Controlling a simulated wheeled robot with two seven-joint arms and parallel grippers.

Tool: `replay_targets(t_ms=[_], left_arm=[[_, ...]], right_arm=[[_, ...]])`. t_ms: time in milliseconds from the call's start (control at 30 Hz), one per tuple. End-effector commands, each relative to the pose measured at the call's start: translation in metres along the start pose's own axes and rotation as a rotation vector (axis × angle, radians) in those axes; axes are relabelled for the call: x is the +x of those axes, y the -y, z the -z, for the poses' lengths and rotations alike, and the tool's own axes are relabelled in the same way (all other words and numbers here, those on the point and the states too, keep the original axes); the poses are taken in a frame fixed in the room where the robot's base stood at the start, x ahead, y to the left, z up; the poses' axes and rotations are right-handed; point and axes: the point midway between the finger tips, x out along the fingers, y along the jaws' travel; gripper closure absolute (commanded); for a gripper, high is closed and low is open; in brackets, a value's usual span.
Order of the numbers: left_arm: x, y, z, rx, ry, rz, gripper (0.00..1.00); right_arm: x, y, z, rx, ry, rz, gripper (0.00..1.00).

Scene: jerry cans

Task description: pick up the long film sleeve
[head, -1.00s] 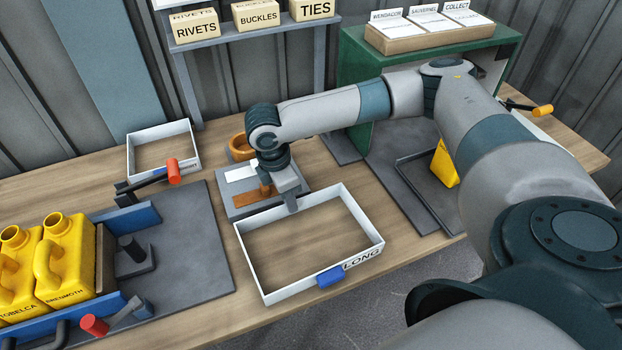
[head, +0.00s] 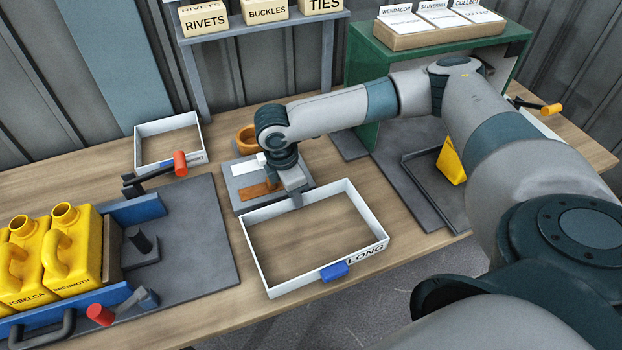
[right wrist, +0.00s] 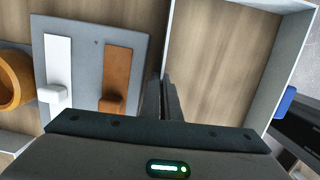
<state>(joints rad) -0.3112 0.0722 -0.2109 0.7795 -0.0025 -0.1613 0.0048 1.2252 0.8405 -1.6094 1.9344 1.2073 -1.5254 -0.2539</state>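Two flat strips with raised tabs lie on a grey plate (head: 226,190): a white one (right wrist: 57,60) and an orange one (right wrist: 118,58). The frames do not show which is the long film sleeve; in the right wrist view they look similar in length. The orange strip (head: 254,192) and white strip (head: 244,166) are partly hidden by my arm in the head view.
An orange bowl (head: 245,139) stands behind the plate. Another white tray (head: 139,152), yellow jerry cans (head: 72,255) and red-handled clamps (head: 180,163) are left. A green cabinet (head: 440,50) stands behind my right arm.

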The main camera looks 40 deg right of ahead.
Motion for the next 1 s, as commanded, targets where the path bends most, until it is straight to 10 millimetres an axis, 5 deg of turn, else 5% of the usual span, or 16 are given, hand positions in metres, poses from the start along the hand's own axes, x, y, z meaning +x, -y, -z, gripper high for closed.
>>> replay_targets(t_ms=[267, 500, 1000], left_arm=[[0.001, -0.001, -0.004, 0.000, 0.000, -0.001, 1.00], [0.005, -0.005, 0.011, 0.000, -0.048, -0.005, 1.00], [0.009, -0.013, 0.078, -0.001, -0.191, -0.015, 1.00]], right_arm=[[-0.008, -0.001, -0.001, 0.001, 0.000, -0.001, 1.00], [-0.039, -0.001, -0.006, 0.001, -0.002, -0.004, 1.00], [-0.085, 0.076, -0.064, 0.000, 0.000, -0.001, 1.00]])
